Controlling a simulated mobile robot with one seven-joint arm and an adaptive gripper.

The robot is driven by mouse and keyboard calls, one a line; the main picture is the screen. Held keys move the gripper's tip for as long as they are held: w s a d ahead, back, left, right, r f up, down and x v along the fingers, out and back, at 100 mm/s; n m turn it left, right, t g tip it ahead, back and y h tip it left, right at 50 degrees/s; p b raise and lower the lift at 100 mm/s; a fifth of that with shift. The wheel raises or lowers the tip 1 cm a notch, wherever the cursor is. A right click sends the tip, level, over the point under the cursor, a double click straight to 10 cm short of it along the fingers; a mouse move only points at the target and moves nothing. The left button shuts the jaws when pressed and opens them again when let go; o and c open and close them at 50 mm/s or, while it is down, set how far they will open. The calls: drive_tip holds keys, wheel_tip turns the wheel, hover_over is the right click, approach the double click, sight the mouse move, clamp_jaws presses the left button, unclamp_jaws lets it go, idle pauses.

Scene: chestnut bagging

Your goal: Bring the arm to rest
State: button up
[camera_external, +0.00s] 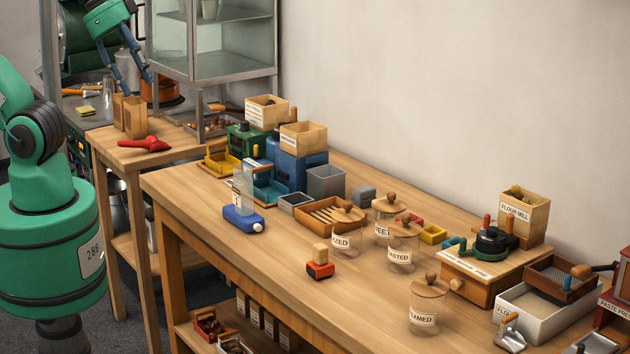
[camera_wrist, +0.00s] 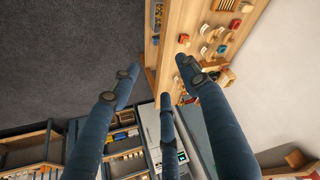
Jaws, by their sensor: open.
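My gripper (camera_external: 126,76) is at the top left of the external view, high above the small side table with two brown paper bags (camera_external: 133,115). Its blue fingers point down and are spread apart, with nothing between them. In the wrist view, the three blue fingers of my gripper (camera_wrist: 160,85) are also spread and empty. Beyond them show the grey floor and the long wooden table (camera_wrist: 178,45), well away from the fingertips. My green arm runs along the left edge of the external view.
The long wooden table (camera_external: 290,275) carries lidded glass jars, wooden boxes and a flour mill. A red scoop (camera_external: 145,143) lies on the side table (camera_external: 170,154). A glass cabinet (camera_external: 235,50) stands close to the right of my gripper. Grey floor (camera_wrist: 60,50) is free.

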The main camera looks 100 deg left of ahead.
wheel_tip(320, 180, down, 3)
drive_tip(key=b, duration=0.3)
idle(1.4)
